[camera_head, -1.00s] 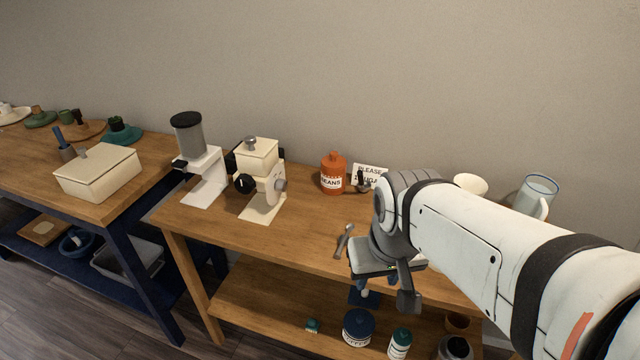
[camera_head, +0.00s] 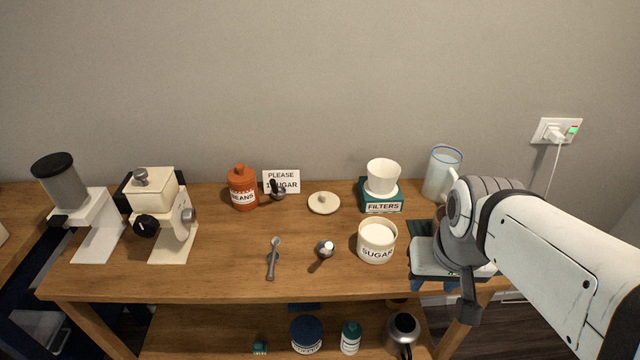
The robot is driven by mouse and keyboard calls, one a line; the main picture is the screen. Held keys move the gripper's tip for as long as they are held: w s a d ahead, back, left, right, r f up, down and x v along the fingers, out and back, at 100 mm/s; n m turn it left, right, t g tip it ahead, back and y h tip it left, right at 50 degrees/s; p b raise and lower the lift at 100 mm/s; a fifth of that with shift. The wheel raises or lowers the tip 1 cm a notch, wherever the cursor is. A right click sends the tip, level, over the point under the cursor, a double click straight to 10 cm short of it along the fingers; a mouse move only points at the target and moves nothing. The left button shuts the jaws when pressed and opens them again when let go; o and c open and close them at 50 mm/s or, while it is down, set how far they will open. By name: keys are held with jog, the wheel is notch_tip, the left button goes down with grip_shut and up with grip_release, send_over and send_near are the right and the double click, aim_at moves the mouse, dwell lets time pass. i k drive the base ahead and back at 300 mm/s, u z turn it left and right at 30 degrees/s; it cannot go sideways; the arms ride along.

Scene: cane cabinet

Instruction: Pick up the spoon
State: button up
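A grey spoon (camera_head: 273,258) lies on the wooden table, left of the middle, with its handle toward the front edge. A second small scoop (camera_head: 323,250) with something white in its bowl lies to its right. A dark scoop (camera_head: 277,190) is at the back by the sign. My arm comes in from the right, and my gripper (camera_head: 468,300) is over the table's right end, well away from the spoon. Its fingers are mostly hidden by my wrist, so their opening does not show.
A sugar jar (camera_head: 376,252) stands between the scoop and my arm. A filters box (camera_head: 382,205) with a white cup, a clear jug (camera_head: 440,175) and a beans jar (camera_head: 242,190) stand along the back. The grinder (camera_head: 160,215) is at left. The table around the spoon is clear.

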aim_at(273, 256)
jog(key=z, duration=1.45)
jog(key=k, duration=2.45)
jog(key=u, duration=1.05)
jog(key=i, duration=1.05)
jog(key=u, duration=0.05)
